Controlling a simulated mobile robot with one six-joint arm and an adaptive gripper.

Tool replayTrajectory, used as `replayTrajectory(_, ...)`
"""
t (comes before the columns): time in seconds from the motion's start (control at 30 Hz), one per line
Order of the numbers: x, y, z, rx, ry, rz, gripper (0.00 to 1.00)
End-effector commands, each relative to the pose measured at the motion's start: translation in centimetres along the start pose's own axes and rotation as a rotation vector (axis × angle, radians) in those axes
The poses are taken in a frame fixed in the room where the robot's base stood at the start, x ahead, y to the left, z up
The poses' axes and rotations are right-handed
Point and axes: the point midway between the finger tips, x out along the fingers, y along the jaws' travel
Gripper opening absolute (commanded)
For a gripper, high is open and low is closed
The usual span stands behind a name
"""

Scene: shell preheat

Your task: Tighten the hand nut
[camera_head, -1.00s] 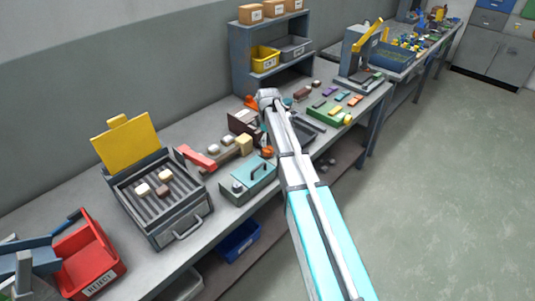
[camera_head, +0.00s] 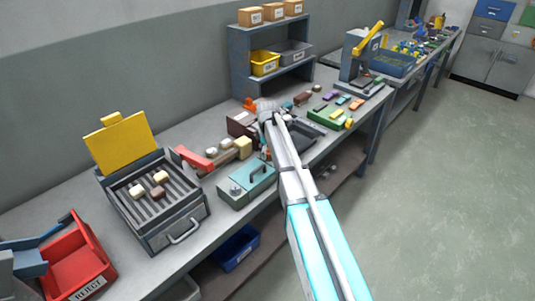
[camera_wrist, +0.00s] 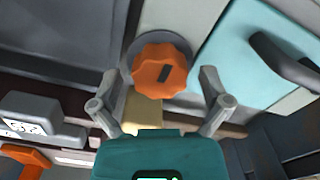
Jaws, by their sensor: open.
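The orange hand nut (camera_wrist: 160,72), a scalloped knob with a dark slot mark, sits on a round grey base in the upper middle of the wrist view. My gripper (camera_wrist: 162,106) is open, with one finger to the lower left of the nut and one to the lower right. The fingers look apart from the nut, and nothing is between them. In the head view my arm reaches over the bench and hides most of the nut and gripper.
A teal box with a dark handle (camera_wrist: 282,62) stands close on the right of the nut. A grey tray (camera_wrist: 60,45) lies on its left. In the head view a grill-like heater with a raised yellow lid (camera_head: 118,143) and a red reject bin (camera_head: 80,270) stand further left.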

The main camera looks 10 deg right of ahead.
Motion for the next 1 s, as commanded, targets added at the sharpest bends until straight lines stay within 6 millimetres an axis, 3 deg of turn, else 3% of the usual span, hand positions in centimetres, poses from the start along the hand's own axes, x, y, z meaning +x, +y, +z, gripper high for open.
replayTrajectory(0.23,-0.02,-0.01,-0.01,0.0,0.0,0.0,0.97)
replayTrajectory(0.67,-0.01,-0.02,-0.01,0.0,0.0,0.0,0.17)
replayTrajectory(1.0,-0.01,-0.04,0.0,0.03,0.0,-0.001,0.15)
